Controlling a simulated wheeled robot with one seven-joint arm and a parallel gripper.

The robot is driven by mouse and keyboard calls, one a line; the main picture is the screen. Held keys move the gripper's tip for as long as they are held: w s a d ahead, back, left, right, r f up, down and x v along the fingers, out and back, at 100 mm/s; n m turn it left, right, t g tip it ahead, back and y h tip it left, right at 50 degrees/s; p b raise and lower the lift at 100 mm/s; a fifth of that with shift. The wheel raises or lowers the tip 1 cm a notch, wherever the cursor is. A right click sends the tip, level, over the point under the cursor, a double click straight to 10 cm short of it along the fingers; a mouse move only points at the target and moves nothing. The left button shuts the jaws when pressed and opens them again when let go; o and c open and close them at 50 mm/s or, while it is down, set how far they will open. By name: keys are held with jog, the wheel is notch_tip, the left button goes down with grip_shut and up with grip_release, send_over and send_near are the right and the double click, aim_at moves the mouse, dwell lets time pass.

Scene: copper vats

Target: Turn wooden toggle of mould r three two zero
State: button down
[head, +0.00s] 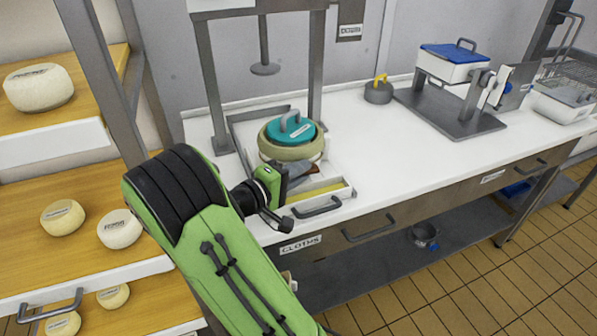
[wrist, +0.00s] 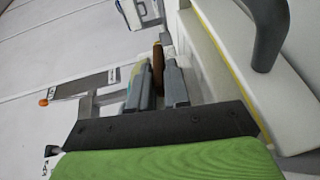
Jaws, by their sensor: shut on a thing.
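The mould is a round, pale olive tub (head: 290,150) with a teal lid (head: 290,131) and a grey lid handle. It stands on the white bench under the press, inside a tray-like frame. The label on its lid is too small to read. My gripper (wrist: 158,88) is at the mould's near side. Its two grey fingers are shut on a brown wooden toggle (wrist: 157,64), which shows upright between them in the wrist view. In the head view my wrist and fingers largely hide the toggle.
A grey handle (head: 316,207) sticks out from the tray front close to my wrist. The press plate (head: 265,69) hangs above and behind the mould between two posts. A grey weight (head: 378,92) stands to the right. The bench middle is clear. Cheese shelves (head: 60,255) are at left.

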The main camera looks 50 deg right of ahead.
jog(key=c, duration=1.2)
grip_release()
jog(key=shift+o, duration=0.2)
jog(key=w+a+r+p, duration=0.1)
jog(key=a+p, duration=0.4)
jog(key=a, duration=1)
jog(key=shift+w+a+r, duration=0.2)
jog(key=shift+w+r, duration=0.15)
jog(key=shift+w, duration=0.2)
